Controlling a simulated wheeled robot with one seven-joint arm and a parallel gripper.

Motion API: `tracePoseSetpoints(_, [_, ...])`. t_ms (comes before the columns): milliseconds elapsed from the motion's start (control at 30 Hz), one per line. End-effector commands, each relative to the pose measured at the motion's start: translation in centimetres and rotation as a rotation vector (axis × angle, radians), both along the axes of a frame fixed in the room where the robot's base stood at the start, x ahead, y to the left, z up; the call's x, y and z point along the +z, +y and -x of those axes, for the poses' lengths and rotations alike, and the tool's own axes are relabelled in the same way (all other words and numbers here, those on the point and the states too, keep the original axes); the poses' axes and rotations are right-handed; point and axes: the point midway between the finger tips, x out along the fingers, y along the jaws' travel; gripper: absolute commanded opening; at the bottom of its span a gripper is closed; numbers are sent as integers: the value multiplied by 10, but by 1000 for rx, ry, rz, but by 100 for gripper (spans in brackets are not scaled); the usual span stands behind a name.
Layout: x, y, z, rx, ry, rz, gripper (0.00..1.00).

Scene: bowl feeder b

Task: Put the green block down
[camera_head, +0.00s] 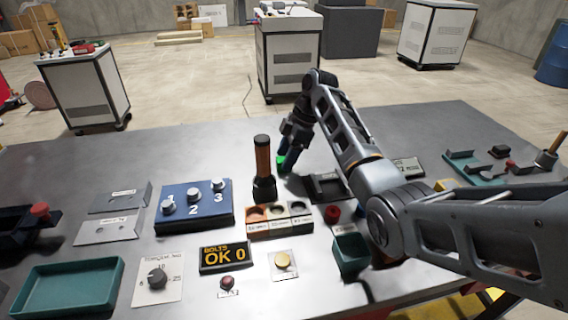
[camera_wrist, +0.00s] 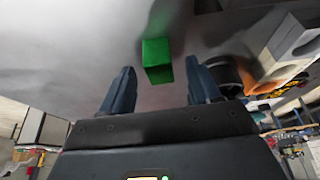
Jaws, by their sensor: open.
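The green block (camera_head: 281,162) sits on the grey table behind the black and orange cylinder, partly hidden by my gripper in the head view. In the wrist view the green block (camera_wrist: 157,60) shows whole, just beyond and between my fingertips, on the grey surface. My gripper (camera_head: 288,158) points down at the table's far side. In the wrist view its two dark blue fingers (camera_wrist: 160,80) are spread apart, with a clear gap on each side of the block. Nothing is held between them.
The black cylinder with an orange grip (camera_head: 263,165) stands close by my gripper. The table's far left is bare.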

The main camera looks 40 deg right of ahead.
Motion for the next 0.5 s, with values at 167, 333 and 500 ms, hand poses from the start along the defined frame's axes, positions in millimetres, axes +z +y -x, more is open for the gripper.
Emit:
tracePoseSetpoints(167, [-18, 6, -4, 0, 2, 0, 62])
tracePoseSetpoints(333, [-20, 7, -5, -1, 0, 1, 62])
tracePoseSetpoints(500, [-20, 7, -4, 0, 0, 1, 55])
